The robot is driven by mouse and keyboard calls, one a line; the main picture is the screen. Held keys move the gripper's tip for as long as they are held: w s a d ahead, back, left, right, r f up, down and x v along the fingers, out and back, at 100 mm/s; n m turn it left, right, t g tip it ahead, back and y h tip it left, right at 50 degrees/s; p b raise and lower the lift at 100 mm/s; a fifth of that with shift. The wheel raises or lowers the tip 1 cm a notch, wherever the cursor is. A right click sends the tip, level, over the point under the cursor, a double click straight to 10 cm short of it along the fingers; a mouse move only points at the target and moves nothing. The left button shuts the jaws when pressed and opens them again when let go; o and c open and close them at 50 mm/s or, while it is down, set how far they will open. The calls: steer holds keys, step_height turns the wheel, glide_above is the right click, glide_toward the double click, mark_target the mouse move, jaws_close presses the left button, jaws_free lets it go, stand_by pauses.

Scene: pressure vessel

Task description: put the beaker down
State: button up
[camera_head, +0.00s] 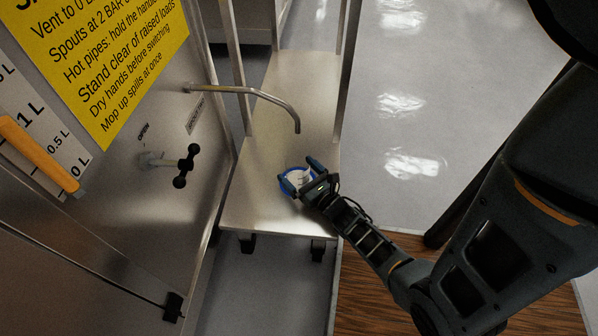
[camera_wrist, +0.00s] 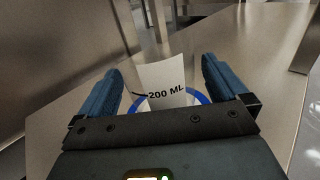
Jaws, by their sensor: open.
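The fingers are open, with a gap on each side of the beaker. In the head view the beaker (camera_head: 297,177) is on the metal cart shelf (camera_head: 262,212), and my gripper (camera_head: 299,184) is around it from the lower right. The beaker's lower part is hidden behind my gripper in the wrist view.
A bent metal spout (camera_head: 265,94) reaches over the shelf behind the beaker. A black valve handle (camera_head: 186,166) projects from the metal panel at left, under a yellow sign (camera_head: 110,50). Cart posts rise at the back. The shelf around the beaker is clear.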

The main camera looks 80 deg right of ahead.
steer(key=p+v, duration=0.1)
steer(key=v, duration=1)
steer(key=shift+s+a, duration=0.15)
steer(key=shift+s, duration=0.05)
steer(key=shift+s+a+r+m, duration=0.1)
steer(key=shift+a+r+m, duration=0.15)
steer(key=shift+a, duration=0.3)
steer(key=a+r+m+y, duration=0.5)
steer(key=a+r+m, duration=0.6)
steer(key=r+m, duration=0.2)
steer(key=a+r+m+t+y, duration=0.1)
steer(key=a+r+m+y, duration=0.5)
steer(key=a+r+m, duration=0.6)
step_height(320, 180, up, 6)
steer(key=shift+s+a+f+m+y, duration=0.15)
steer(key=shift+s+m+y, duration=0.25)
steer(key=shift+m, duration=0.85)
step_height(320, 180, up, 27)
steer(key=p, duration=2.7)
steer(key=shift+r, duration=0.2)
